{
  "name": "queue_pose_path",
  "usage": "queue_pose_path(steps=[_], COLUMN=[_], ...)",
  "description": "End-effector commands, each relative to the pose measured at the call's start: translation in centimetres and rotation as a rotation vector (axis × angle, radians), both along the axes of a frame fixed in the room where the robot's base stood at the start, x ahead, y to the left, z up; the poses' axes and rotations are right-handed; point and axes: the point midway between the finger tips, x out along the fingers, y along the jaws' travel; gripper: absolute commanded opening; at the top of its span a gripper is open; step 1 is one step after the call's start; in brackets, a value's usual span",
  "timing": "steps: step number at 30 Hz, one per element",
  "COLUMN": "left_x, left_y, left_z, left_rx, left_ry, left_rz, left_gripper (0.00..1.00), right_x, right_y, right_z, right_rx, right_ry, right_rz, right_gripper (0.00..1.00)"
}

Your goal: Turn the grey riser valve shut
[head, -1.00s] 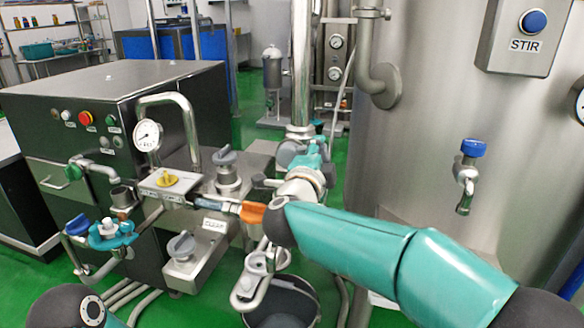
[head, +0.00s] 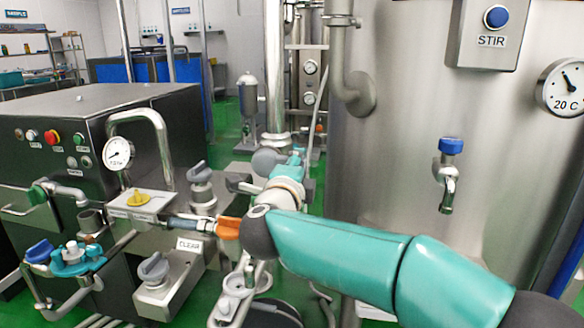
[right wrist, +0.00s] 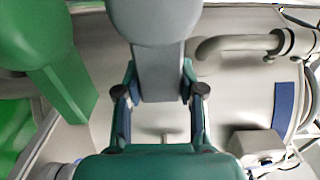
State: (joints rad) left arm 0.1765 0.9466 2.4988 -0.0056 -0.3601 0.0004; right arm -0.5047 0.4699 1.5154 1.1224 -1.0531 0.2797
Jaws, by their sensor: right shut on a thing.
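The grey riser valve's handle (head: 266,161) shows as a rounded grey lever low on the steel riser pipe (head: 273,85). My right gripper (head: 293,160) is at this handle, at the end of the teal arm. In the right wrist view the wide grey handle (right wrist: 160,70) fills the top middle. The two fingers of my right gripper (right wrist: 161,95) are on either side of its narrower stem, shut on it. The valve body is mostly hidden behind the gripper and arm. My left gripper is not in view.
An orange lever (head: 228,228) is close beside my right arm's dark joint. A green handle (right wrist: 60,80) is left of the grey one in the wrist view. The steel tank (head: 400,130) stands on the right, with a blue-topped tap (head: 450,147). A gauge (head: 118,153) stands on the left machine.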

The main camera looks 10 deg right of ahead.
Motion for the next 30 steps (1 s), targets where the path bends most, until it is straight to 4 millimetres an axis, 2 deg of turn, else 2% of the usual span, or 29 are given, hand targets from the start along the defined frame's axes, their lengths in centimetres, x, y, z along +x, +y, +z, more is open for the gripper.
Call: queue_pose_path(steps=[1,6,15,19,23,30], left_x=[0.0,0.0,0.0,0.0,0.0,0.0], left_y=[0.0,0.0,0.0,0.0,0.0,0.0], left_z=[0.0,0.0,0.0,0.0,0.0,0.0], left_rx=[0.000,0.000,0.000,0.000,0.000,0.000], left_ry=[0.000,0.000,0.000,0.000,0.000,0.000], left_rz=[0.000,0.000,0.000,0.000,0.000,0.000], left_gripper=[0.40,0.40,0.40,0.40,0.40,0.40], right_x=[0.0,0.0,-0.1,-0.8,-2.5,-6.9], right_y=[-0.3,-0.2,-0.2,0.3,1.0,3.1], right_z=[-0.1,-0.1,-0.1,0.0,0.0,-0.1], right_rx=[0.009,0.005,0.003,0.002,0.000,0.002], right_ry=[-0.001,0.000,0.001,0.000,0.001,0.000], right_rz=[-0.005,-0.004,-0.003,-0.001,0.000,0.000], right_gripper=[0.40,0.65,0.65,0.65,0.65,0.65])
